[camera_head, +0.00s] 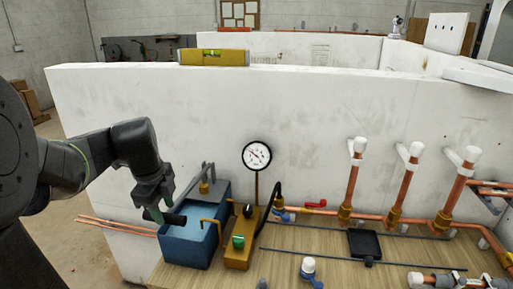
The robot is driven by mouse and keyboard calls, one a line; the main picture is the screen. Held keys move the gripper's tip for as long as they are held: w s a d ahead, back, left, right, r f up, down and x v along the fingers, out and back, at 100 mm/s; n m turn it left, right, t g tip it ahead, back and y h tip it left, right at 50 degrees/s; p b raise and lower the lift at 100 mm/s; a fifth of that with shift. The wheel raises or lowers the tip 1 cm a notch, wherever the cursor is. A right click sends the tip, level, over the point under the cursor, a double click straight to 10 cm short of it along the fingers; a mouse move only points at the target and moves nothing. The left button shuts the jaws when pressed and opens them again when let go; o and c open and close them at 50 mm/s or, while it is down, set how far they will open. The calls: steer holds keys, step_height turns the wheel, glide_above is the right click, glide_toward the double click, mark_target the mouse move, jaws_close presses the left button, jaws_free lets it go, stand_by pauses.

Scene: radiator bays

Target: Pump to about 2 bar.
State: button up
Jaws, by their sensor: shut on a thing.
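The test pump has a blue open tank (188,248) of pale blue water, standing on the wooden bench. Its grey lever (194,184) slopes down to the left from a bracket at the tank's back, ending in a dark handle (176,219) low over the tank. My gripper (156,212) is shut at this handle, by the tank's left rim; the fingers partly hide the contact. The round white pressure gauge (257,156) stands on a brass stem above a brass block (238,254) right of the tank. Its needle seems to point up-left; the numbers are too small to read.
A black hose (273,205) arches from the block towards copper pipework (320,212) with white-capped risers (407,178). A red-handled valve (315,204) sits on the pipe. A black tray (364,245) lies on the bench. A white wall (310,110) stands close behind.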

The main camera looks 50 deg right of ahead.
steer(key=shift+w+d+r, duration=0.15)
steer(key=shift+d+r, duration=0.05)
steer(key=shift+c, duration=0.2)
steer(key=shift+g+y, duration=0.3)
steer(key=shift+y, duration=0.2)
steer(key=r+p, duration=0.2)
steer(key=p, duration=0.1)
steer(key=d+r+p, duration=0.1)
steer(key=r+p, duration=0.1)
steer(key=p, duration=0.1)
steer(key=shift+w, duration=0.2)
steer(key=shift+w+d+r+p, duration=0.15)
steer(key=shift+r+p, duration=0.2)
steer(key=shift+p, duration=0.65)
steer(key=shift+f, duration=0.1)
steer(key=shift+c, duration=0.5)
